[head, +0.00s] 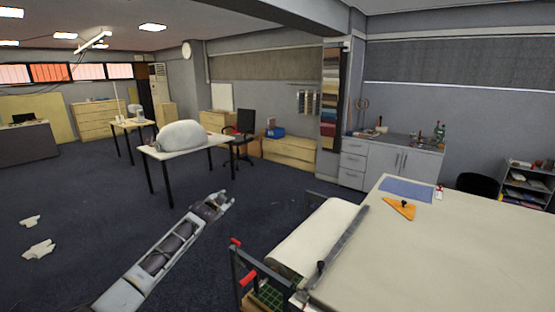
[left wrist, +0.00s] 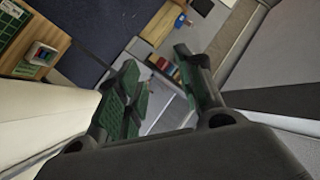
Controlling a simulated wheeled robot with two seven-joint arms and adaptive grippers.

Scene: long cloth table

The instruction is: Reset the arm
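My left arm reaches in from the bottom left of the head view. Its gripper (head: 222,204) is over the dark floor, left of the long cloth table (head: 470,260) and apart from it. In the left wrist view, the gripper (left wrist: 157,72) has its two green-padded fingers spread apart with nothing between them. My right arm and gripper are outside the head view.
A white cloth roll (head: 318,238) and a red-capped rack (head: 238,262) stand at the table's left end. An orange set square (head: 400,208) and blue mat (head: 407,190) lie on the table. Open floor (head: 90,200) surrounds my left arm.

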